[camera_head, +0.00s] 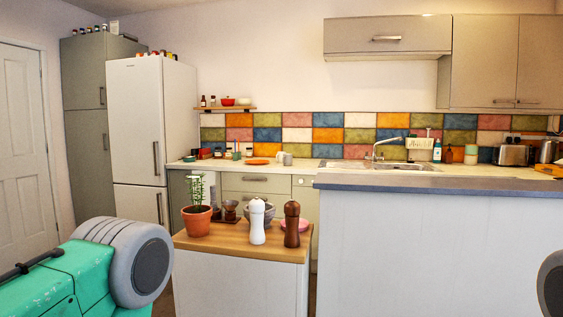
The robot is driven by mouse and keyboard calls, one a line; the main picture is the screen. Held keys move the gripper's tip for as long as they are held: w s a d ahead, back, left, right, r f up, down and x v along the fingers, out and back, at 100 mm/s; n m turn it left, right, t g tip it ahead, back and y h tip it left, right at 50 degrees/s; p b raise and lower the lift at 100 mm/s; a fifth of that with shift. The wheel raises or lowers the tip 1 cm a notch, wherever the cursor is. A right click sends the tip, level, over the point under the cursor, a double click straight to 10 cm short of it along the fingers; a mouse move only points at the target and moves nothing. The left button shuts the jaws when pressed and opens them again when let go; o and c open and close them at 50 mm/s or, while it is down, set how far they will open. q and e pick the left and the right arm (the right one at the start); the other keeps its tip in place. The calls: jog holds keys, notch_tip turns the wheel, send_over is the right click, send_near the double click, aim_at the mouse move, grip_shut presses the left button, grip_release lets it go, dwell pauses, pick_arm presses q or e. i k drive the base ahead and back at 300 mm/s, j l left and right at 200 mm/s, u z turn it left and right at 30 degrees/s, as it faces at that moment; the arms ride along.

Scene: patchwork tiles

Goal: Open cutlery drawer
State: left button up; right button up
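A closed drawer front (255,182) in grey-green with a long bar handle sits under the far counter, left of the peninsula. It looks shut, flush with the cabinet. The front below it is partly hidden by the things on the wooden-topped unit. I cannot see inside, so I cannot tell whether it holds cutlery. Neither of my grippers is in view. A teal and grey part of mine fills the lower left corner, and a small grey part of mine shows at the right edge.
A wooden-topped unit (202,241) stands before the drawers, bearing a potted plant (197,220), a white mill (257,222), a brown mill (292,224) and a bowl. A white-sided peninsula (425,255) blocks the right. A white fridge (138,125) stands left; floor shows little.

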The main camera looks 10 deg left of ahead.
aim_at(238, 181)
jog(key=i+j+u, duration=0.2)
jog(key=u, duration=0.2)
jog(key=i+j+u, duration=0.25)
jog(key=u, duration=0.15)
jog(key=i+j+u, duration=0.4)
jog(key=i+u, duration=0.15)
jog(key=u, duration=0.3)
jog(key=i+u, duration=0.4)
jog(key=i+j+u, duration=0.15)
jog(key=i+u, duration=0.15)
jog(key=i, duration=0.2)
jog(key=i+u, duration=0.35)
jog(key=i, duration=0.2)
jog(key=i+z, duration=0.6)
jog(key=z, duration=0.25)
jog(key=i+z, duration=0.25)
jog(key=z, duration=0.15)
jog(key=i+l+z, duration=0.2)
jog(key=i+z, duration=0.25)
jog(key=i+l+z, duration=0.1)
jog(key=i+z, duration=0.15)
jog(key=z, duration=0.25)
jog(key=i+z, duration=0.8)
jog(key=i, duration=0.4)
jog(key=i+j+z, duration=0.15)
jog(key=i+z, duration=0.2)
jog(key=i, duration=0.4)
